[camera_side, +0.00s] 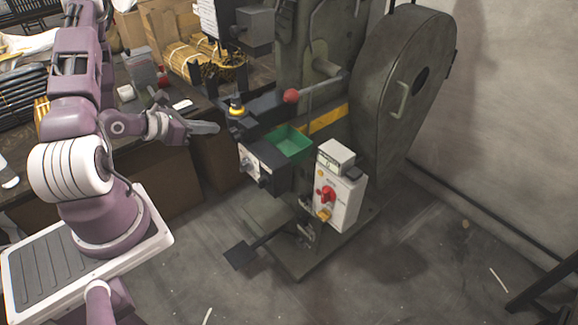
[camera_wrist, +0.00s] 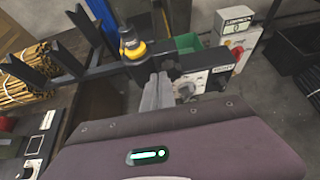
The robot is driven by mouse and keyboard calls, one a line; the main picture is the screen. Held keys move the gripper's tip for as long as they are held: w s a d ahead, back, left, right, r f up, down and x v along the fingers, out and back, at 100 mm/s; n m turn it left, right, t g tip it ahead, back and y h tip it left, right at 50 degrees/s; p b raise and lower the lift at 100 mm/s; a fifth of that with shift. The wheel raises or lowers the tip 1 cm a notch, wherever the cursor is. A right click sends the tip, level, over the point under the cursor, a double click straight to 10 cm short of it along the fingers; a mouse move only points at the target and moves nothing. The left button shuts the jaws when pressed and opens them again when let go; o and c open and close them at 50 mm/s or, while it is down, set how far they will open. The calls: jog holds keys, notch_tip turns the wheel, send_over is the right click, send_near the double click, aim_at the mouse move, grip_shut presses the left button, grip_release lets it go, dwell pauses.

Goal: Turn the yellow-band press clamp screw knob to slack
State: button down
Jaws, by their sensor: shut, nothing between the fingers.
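The press with the yellow band (camera_side: 328,118) stands at the centre in the side view. A white-faced control box (camera_side: 256,166) with a grey knob (camera_side: 264,179) is on its near side; that knob also shows in the wrist view (camera_wrist: 186,88). A yellow-ringed dark knob (camera_side: 236,106) stands upright on the press's left arm, and it shows in the wrist view (camera_wrist: 132,46). I cannot tell which knob is the clamp screw's. My gripper (camera_side: 217,128) is shut and empty, just left of the press. In the wrist view its fingers (camera_wrist: 158,82) point toward the box, apparently not touching a knob.
A green bin (camera_side: 290,142) sits beside the control box. A red-ball lever (camera_side: 292,96) sticks out above it. A white switch box (camera_side: 342,195) with a red knob stands at right. Wire-like bundles (camera_side: 188,58) lie on the bench behind. Dark forked bars (camera_wrist: 62,62) reach left.

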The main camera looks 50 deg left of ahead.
aim_at(234, 136)
jog(key=s+d, duration=0.3)
jog(key=w, duration=0.6)
jog(key=shift+w+d+f, duration=0.15)
jog(key=shift+w+f, duration=0.1)
jog(key=shift+w, duration=0.1)
jog(key=shift+f, duration=0.15)
dwell(0.5)
jog(key=shift+a, duration=0.25)
jog(key=shift+a, duration=0.85)
jog(key=shift+a, duration=0.45)
